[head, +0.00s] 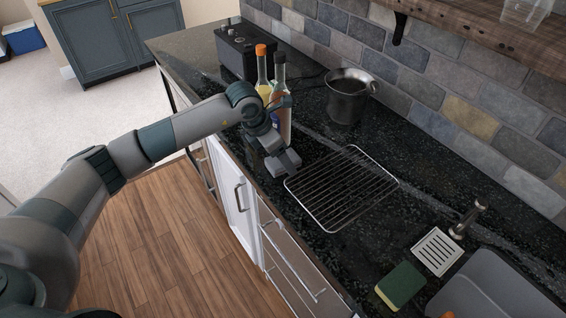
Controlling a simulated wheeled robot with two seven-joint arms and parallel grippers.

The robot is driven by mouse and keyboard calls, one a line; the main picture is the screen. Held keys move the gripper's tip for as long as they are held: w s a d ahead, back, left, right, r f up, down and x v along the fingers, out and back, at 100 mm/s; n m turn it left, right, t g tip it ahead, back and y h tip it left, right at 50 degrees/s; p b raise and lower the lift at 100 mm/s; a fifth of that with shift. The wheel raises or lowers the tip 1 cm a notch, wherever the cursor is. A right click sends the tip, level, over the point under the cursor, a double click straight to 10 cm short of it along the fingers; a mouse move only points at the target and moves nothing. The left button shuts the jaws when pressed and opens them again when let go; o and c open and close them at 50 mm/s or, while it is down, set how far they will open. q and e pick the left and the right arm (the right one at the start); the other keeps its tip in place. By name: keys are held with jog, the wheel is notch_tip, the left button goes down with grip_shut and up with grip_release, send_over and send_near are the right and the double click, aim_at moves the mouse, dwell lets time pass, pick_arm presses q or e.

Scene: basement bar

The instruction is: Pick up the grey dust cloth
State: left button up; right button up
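My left arm reaches in from the left, and its gripper (284,162) is low over the near edge of the dark counter, left of the wire rack. I cannot tell whether its fingers are open or shut, or whether they hold anything. I cannot make out the grey dust cloth; the arm and gripper hide part of the counter. My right gripper is not in view.
Two bottles (281,72) stand just behind my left wrist. A wire rack (342,187), metal pot (347,98), black appliance (243,50), green sponge (401,286), slotted white tray (437,251) and grey sink (490,284) occupy the counter. A tiled wall (450,105) bounds it.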

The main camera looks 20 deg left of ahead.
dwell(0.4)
pick_arm(q)
jog(key=c, duration=1.1)
jog(key=shift+c, duration=0.2)
jog(key=shift+r+p, duration=0.3)
jog(key=shift+p, duration=0.2)
notch_tip(320, 180, up, 4)
jog(key=shift+f+p, duration=0.1)
jog(key=shift+p, duration=0.6)
jog(key=d+r, duration=0.7)
jog(key=d, duration=0.4)
jog(key=shift+d+p, duration=0.35)
jog(key=shift+p, duration=0.05)
